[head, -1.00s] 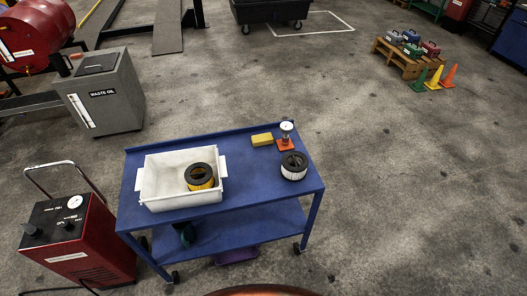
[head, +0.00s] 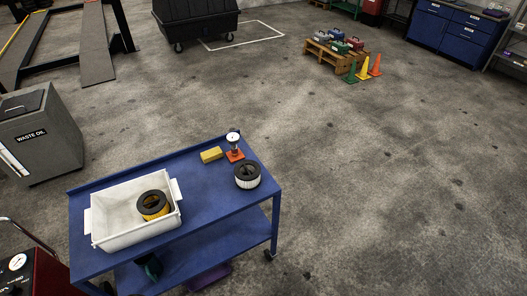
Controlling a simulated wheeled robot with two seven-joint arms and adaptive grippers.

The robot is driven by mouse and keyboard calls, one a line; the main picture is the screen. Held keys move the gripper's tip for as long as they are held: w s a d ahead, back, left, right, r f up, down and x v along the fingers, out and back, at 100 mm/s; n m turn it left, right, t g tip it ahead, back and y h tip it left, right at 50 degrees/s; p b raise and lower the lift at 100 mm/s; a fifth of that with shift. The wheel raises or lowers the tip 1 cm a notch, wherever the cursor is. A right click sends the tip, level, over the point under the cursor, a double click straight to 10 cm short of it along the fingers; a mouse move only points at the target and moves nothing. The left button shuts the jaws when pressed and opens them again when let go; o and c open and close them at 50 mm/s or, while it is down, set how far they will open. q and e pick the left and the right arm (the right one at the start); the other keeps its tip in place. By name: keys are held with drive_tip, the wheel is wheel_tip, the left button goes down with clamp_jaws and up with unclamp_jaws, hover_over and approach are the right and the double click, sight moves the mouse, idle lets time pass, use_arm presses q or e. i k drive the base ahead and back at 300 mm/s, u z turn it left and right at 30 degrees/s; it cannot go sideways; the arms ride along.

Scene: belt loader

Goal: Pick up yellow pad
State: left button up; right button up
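The yellow pad (head: 211,155) lies flat on the top of the blue cart (head: 208,196), near its far edge. It sits just left of a small gauge on an orange-red base (head: 235,154). Neither of my grippers shows in the head view, so nothing is seen touching the pad.
On the cart, a white bin (head: 110,239) holds a yellow-and-black filter (head: 153,205), and a white-and-black filter (head: 247,176) stands near the right edge. A waste oil container (head: 38,135) is at left. Floor right of the cart is clear; cones (head: 363,69) and a pallet stand far off.

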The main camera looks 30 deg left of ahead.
sight(216, 153)
drive_tip(key=z, duration=0.2)
drive_tip(key=i, duration=1.75)
drive_tip(key=u, duration=2.5)
